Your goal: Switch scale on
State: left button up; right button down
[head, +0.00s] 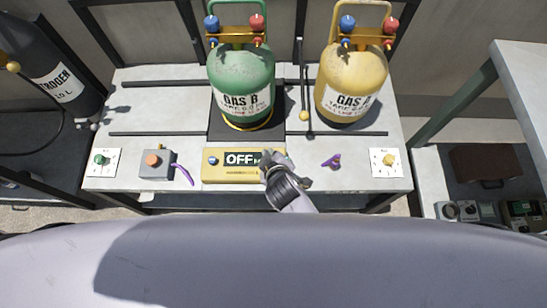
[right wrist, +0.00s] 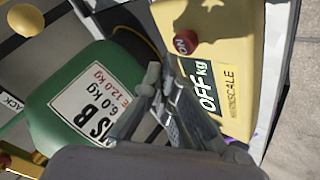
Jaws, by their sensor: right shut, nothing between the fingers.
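The yellow scale console (head: 220,177) lies at the front of the bench, its display (head: 238,159) reading OFF. A round button (head: 213,161) sits left of the display. My right gripper (head: 272,160) is over the console's right end, shut and empty, and hides part of that end. In the right wrist view its fingertips (right wrist: 162,72) are apart from the button in the picture. Whether they touch the console I cannot tell. My left gripper is not in view.
A green gas B cylinder (head: 240,75) stands on a black plate (head: 217,130) behind the console. A yellow cylinder (head: 350,82) stands to its right. A grey box with an orange button (head: 157,165) is left of the console. A purple-handled item (head: 332,162) lies to its right.

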jog(key=shift+f, duration=0.1)
dwell(0.3)
jog(key=shift+f, duration=0.35)
jog(key=shift+f+b, duration=0.45)
jog(key=shift+f, duration=0.15)
dwell(0.7)
jog(key=shift+r+p, duration=1.05)
jog(key=shift+p, duration=0.15)
notch_tip(320, 180, up, 5)
jog(key=p, duration=0.5)
